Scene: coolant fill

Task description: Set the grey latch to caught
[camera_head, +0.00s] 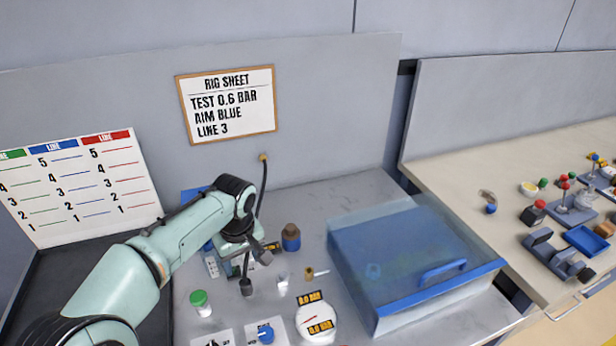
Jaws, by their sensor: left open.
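My left gripper (257,254) hangs over the left bench, its jaws open with nothing seen between them. It is left of a large blue case (400,250) with a clear lid and a blue handle. I cannot pick out a grey latch with certainty. A small dark grey piece (246,287) shows just below the gripper; I cannot tell whether it is a fitting on the black cord. The gripper and forearm hide part of the equipment behind them. My right gripper is not in view.
A green-capped jar (200,302), a blue knob (266,333), a round gauge (317,322) and a brown-capped blue bottle (291,237) stand near the gripper. A rig sheet (228,103) hangs on the back panel. The right bench (450,150) holds several small parts.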

